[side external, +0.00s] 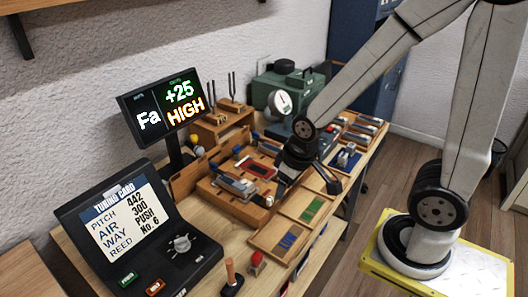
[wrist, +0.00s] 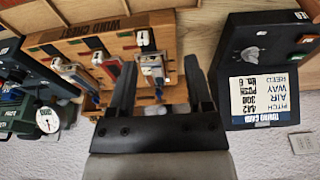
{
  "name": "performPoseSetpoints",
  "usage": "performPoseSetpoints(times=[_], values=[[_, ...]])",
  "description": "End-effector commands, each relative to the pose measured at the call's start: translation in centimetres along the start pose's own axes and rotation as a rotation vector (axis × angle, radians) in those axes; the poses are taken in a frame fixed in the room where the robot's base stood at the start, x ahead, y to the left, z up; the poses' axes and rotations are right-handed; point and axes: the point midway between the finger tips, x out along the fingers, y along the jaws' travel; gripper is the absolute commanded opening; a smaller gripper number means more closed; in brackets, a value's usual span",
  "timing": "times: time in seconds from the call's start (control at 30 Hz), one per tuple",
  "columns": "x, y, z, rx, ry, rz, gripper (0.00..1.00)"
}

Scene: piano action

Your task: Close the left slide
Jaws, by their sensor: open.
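The wooden wind chest (side external: 232,204) stands on the bench; in the wrist view its front (wrist: 60,45) shows several slide units with white tags. The slide unit nearest the tuning card, apparently the left slide (wrist: 152,66), is metallic and shows between my fingers in the wrist view. It also appears as a grey block on the chest in the side view (side external: 236,185). My gripper (wrist: 158,68) is open and empty, its two dark fingers straddling the slide in the picture; contact cannot be told. In the side view my gripper (side external: 280,186) is over the chest, partly hidden by my wrist.
A tuning card console (side external: 135,230) stands left of the chest, with a pitch display (side external: 165,108) behind it. A green machine with a dial (side external: 285,92) is at the back. Trays with green and blue strips (side external: 290,238) lie at the front edge.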

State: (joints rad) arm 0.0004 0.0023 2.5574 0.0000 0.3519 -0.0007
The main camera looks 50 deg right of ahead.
Motion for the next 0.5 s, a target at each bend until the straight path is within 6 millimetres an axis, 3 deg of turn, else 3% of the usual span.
performPoseSetpoints(times=[0.17, 0.5], values=[[0.5, 0.3, -0.8, 0.001, -0.026, 0.002, 0.65], [3.0, 2.2, -4.4, 0.002, -0.155, 0.005, 0.65]])
